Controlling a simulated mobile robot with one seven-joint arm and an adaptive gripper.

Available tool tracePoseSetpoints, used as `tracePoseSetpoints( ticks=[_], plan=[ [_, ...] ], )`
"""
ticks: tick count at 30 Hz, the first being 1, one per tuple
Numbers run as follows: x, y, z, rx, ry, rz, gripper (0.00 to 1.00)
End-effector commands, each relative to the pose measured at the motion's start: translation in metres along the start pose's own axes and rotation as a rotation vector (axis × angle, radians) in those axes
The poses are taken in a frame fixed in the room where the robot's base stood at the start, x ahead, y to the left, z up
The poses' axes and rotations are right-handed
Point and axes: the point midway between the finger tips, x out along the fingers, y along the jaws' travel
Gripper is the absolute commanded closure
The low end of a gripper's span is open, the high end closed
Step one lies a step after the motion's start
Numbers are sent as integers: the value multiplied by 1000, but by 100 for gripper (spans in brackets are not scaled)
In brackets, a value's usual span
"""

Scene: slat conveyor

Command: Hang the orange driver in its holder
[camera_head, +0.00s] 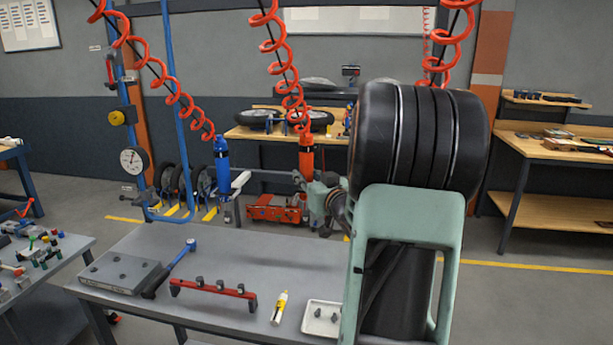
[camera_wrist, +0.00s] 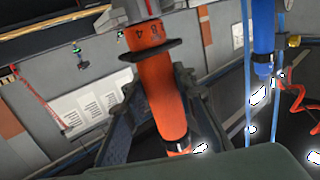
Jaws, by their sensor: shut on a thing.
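The orange driver (camera_head: 306,153) hangs upright below a red coiled cord, above the back of the grey workbench (camera_head: 225,262). My gripper (camera_head: 309,181) reaches its lower part from the right and is shut on it. In the wrist view the orange driver (camera_wrist: 158,85), with a dark collar near its upper end, stands slightly tilted between the dark blue fingers of my gripper (camera_wrist: 162,108). A blue driver (camera_head: 222,166) hangs to the left, and it also shows in the wrist view (camera_wrist: 263,38). I cannot clearly make out the orange driver's holder; my arm hides part of the area.
On the bench lie a grey plate (camera_head: 120,271), a blue-handled wrench (camera_head: 173,264), a red rack (camera_head: 212,289), a yellow-and-white tube (camera_head: 280,307) and a white tray (camera_head: 321,319). A blue pipe frame (camera_head: 171,75) stands at left. Red coiled cords (camera_head: 281,50) hang overhead.

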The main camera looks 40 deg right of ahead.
Motion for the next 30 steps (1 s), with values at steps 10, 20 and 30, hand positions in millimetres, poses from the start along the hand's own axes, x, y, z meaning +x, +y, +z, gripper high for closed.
tracePoseSetpoints(
  ticks=[10, 20, 30],
  plan=[
    [0, 1, 0, 1, 1, 2, 100],
    [0, 1, 5, 1, 1, 2, 100],
    [1, 1, 11, 1, 1, 2, 100]
  ],
)
